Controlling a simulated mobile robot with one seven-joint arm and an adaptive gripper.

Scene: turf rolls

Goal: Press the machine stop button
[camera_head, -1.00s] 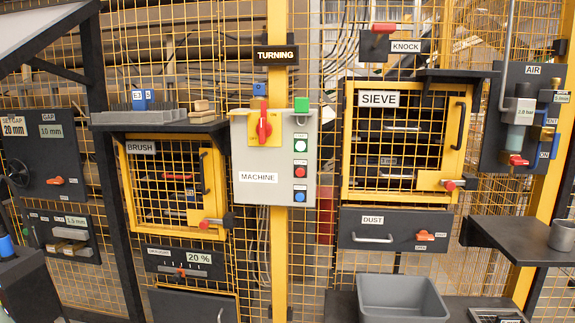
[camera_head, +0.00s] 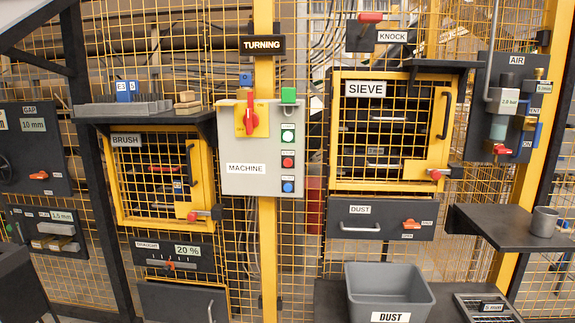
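The grey machine panel (camera_head: 248,183), labelled MACHINE, hangs on the yellow post in the middle of the head view. On its right side are three round buttons in a column. The small label over the red button is too small to read surely. A red rotary switch (camera_head: 249,118) on a yellow plate sits at the panel's upper left. My gripper is not in view.
A TURNING sign (camera_head: 262,45) is above the panel. The brush door (camera_head: 128,205) is to the left, the sieve door (camera_head: 337,130) to the right. A grey dust bin (camera_head: 388,290) stands below right. A dark shelf (camera_head: 495,232) with a mug (camera_head: 544,222) juts out at right.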

